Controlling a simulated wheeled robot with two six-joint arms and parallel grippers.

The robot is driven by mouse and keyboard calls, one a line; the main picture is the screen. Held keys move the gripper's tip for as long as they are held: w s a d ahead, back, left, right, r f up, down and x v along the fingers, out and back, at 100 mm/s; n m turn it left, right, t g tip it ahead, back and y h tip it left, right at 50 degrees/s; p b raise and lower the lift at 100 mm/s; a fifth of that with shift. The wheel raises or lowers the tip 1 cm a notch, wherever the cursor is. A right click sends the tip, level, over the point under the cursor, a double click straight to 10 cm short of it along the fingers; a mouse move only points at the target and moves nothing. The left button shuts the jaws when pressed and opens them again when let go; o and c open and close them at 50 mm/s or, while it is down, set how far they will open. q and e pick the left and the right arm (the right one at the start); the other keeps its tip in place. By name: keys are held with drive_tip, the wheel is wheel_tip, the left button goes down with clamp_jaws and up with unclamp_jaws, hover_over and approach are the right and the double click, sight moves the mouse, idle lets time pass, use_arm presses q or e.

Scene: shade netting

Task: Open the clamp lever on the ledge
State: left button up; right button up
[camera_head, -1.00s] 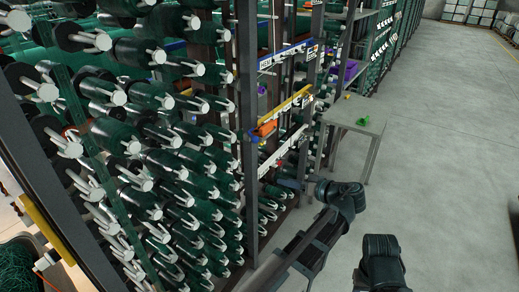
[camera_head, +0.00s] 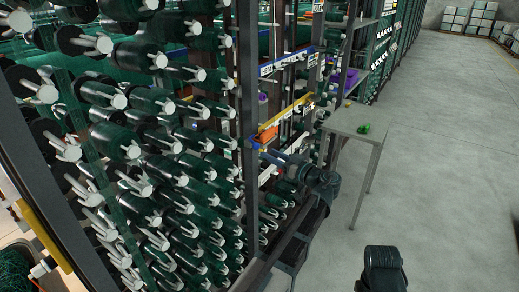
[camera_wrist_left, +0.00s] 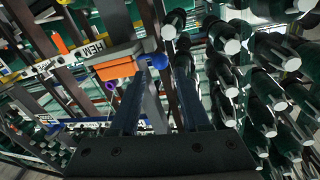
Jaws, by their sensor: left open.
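An orange block (camera_head: 268,134) sits on the ledge (camera_head: 284,113) of the rack, with a blue part beside its lower left end. The wrist view shows the orange block (camera_wrist_left: 115,69) and a round blue knob (camera_wrist_left: 160,61), apparently the end of the clamp lever; how they join is unclear. My left gripper (camera_head: 266,151) reaches in from below right, close to the blue part. In the wrist view its fingers (camera_wrist_left: 161,66) are apart and the knob appears between their tips; contact cannot be told.
Racks of green-netted spools (camera_head: 165,130) fill the left, with a dark upright post (camera_head: 247,100) close to my left gripper. A grey table (camera_head: 358,121) with a small green item (camera_head: 365,128) stands to the right. The floor (camera_head: 445,150) beyond is open.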

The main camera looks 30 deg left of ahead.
use_arm(q)
drive_tip(key=x, duration=0.6)
clamp_jaws()
idle(1.4)
